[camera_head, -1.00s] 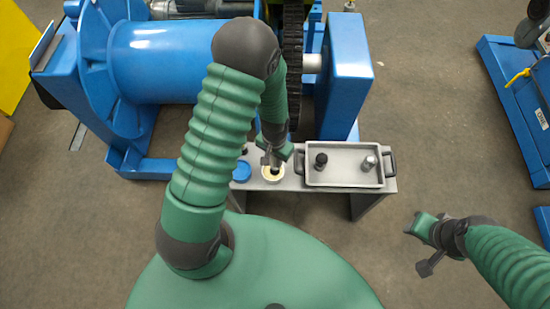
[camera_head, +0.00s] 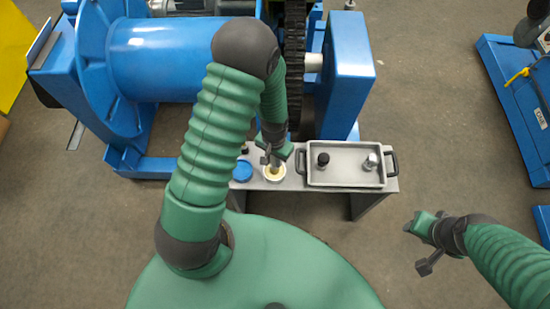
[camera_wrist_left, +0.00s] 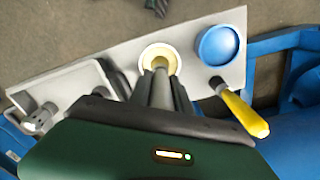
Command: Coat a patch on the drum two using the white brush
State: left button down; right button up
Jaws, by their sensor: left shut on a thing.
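My left gripper (camera_head: 273,154) is shut on a pale grey-white handle (camera_wrist_left: 161,88), which looks like the white brush. The gripper is above a small pot (camera_head: 275,173) of cream-coloured stuff. In the left wrist view the held brush points into the mouth of the pot (camera_wrist_left: 157,52); its bristles cannot be made out. A large blue drum (camera_head: 168,62) lies on its side in a blue frame at the upper left; no number is readable on it. My right gripper (camera_head: 420,226) hangs over the floor at the right, away from everything; its fingers are unclear.
A blue lid (camera_head: 242,172) lies left of the pot on the grey bench. A yellow-handled tool (camera_wrist_left: 244,113) lies near the lid. A grey tray (camera_head: 345,179) with two upright pieces stands to the right. A dark chain (camera_head: 295,68) runs beside the drum.

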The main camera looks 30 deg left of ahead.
pick_arm(q)
notch_tip(320, 180, up, 7)
jog(key=p, duration=0.6)
jog(key=shift+p, duration=0.4)
jog(key=shift+f, duration=0.1)
jog(key=shift+w, duration=0.1)
